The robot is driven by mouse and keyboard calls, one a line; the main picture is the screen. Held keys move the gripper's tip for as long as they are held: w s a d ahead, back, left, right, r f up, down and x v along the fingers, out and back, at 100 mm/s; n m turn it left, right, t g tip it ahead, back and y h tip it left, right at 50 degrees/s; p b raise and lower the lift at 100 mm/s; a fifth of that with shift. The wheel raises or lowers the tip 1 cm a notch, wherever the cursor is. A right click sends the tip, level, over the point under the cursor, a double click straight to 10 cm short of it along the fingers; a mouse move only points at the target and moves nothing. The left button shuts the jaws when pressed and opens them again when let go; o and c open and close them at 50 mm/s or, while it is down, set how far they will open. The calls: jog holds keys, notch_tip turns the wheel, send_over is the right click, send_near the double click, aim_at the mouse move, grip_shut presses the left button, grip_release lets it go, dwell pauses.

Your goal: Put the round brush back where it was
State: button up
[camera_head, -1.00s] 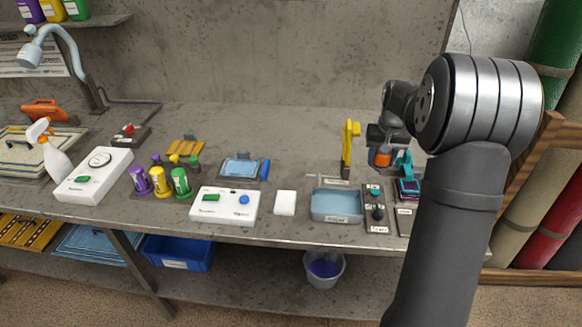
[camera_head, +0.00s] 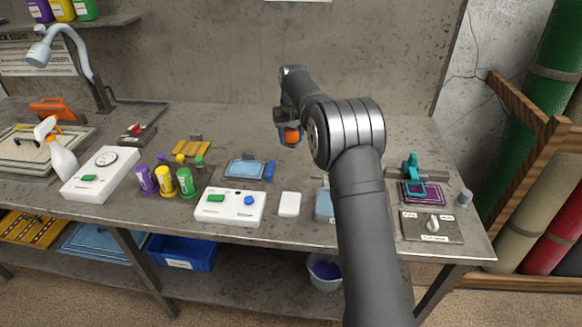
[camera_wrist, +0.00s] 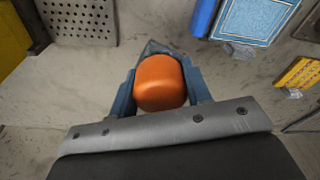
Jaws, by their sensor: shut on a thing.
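My gripper (camera_head: 291,142) is shut on an orange, rounded piece (camera_head: 291,133), which looks like the round brush's handle. In the head view it hangs over the back middle of the bench, right of the small blue mat (camera_head: 243,168). In the wrist view, the orange piece (camera_wrist: 159,82) sits between both blue-grey fingers. Its underside and any bristles are hidden. A perforated metal plate (camera_wrist: 80,18) lies at the upper left of the wrist view, apart from the brush. I cannot tell where the brush stood before.
A blue roll (camera_head: 269,171) lies beside the mat. A white control box (camera_head: 230,207) and white block (camera_head: 289,204) stand at the front. My arm hides part of the blue tray (camera_head: 323,207). A teal clamp (camera_head: 411,168) stands right.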

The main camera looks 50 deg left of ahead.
aim_at(291, 167)
notch_tip(291, 167, down, 10)
jog(key=shift+r, duration=0.1)
dwell(0.4)
jog(key=shift+f, duration=0.25)
jog(key=o, duration=0.9)
jog(key=shift+o, duration=0.2)
jog(key=shift+r, duration=0.1)
jog(key=r, duration=0.8)
jog(key=d+r, duration=0.1)
jog(key=r, duration=0.3)
jog(key=shift+s+d, duration=0.1)
jog(key=shift+s, duration=0.15)
